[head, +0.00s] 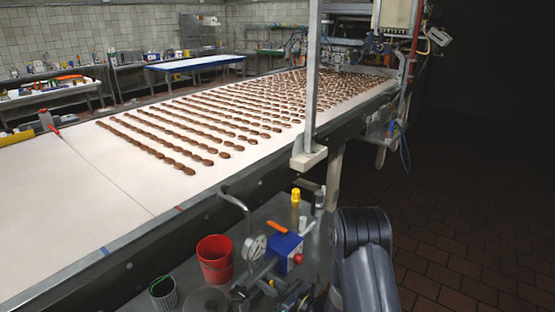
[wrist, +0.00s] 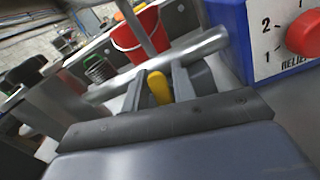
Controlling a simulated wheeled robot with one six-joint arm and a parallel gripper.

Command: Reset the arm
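My arm (head: 362,258) reaches down at the lower right of the head view, beside the cluttered machine bench. In the wrist view my gripper (wrist: 158,85) has its two dark fingers apart. A small yellow piece (wrist: 159,88) shows in the gap between them, with space at its sides; I see no finger closed on it. A grey metal pipe (wrist: 205,47) crosses just beyond the fingertips. A blue box (wrist: 235,40) with a red knob (wrist: 304,34) stands close on the right. The gripper is not clear in the head view.
On the bench are a red bucket (head: 214,262), a pressure gauge (head: 255,246), the blue box (head: 283,250) and a yellow-capped bottle (head: 295,205). A conveyor (head: 60,215) carries rows of brown biscuits behind a metal post (head: 312,90). The brick floor at right (head: 450,240) is clear.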

